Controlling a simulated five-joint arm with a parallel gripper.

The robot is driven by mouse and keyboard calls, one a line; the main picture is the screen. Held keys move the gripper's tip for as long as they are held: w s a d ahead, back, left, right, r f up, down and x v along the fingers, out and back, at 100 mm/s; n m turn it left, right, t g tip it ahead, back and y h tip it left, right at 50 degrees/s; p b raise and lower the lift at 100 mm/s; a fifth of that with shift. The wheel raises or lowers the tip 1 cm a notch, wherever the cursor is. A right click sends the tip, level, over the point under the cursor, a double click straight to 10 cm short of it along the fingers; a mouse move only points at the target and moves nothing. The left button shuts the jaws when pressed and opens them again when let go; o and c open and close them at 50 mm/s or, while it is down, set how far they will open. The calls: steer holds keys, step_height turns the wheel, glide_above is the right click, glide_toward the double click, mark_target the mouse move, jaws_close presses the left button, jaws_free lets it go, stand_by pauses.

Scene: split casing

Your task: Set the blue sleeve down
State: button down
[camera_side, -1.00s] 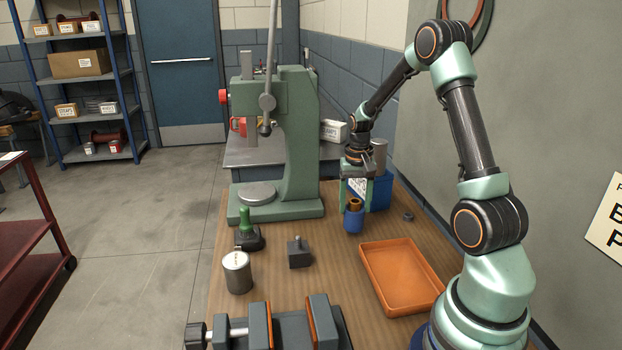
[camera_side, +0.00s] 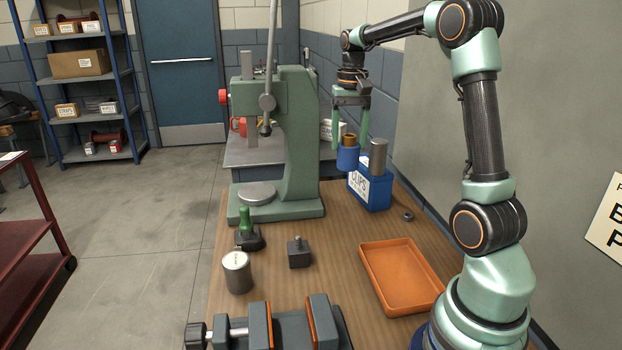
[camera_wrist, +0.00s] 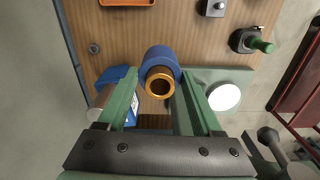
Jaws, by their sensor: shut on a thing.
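The blue sleeve (camera_side: 347,159) is upright in the air, well above the wooden bench, with a brass-coloured ring (camera_side: 348,139) standing out of its top. My gripper (camera_side: 350,149) points down and is shut on the sleeve. In the wrist view the blue sleeve (camera_wrist: 160,55) sits between the fingertips of my gripper (camera_wrist: 160,72), with the open brass ring (camera_wrist: 160,83) facing the camera. The sleeve is clear of the bench and appears to the left of the blue clips box (camera_side: 369,192) in the side view.
A grey metal cylinder (camera_side: 378,157) stands at the clips box. A green press (camera_side: 297,150) is to the left. An orange tray (camera_side: 402,308), a dark block (camera_side: 299,253), a green-handled tool (camera_side: 246,232) and a small ring (camera_side: 406,215) are on the bench. Bare wood lies between them.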

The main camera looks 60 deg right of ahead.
steer(key=w+a, duration=0.4)
steer(key=w, duration=0.2)
steer(key=shift+n, duration=0.4)
steer(key=shift+w+a+f, duration=0.1)
steer(key=shift+a+f, duration=0.05)
steer(key=shift+f, duration=4.8)
steer(key=shift+w+a+f, duration=0.1)
steer(key=shift+f, duration=4.8)
steer(key=shift+f, duration=0.15)
steer(key=shift+c, duration=0.2)
jaws_free()
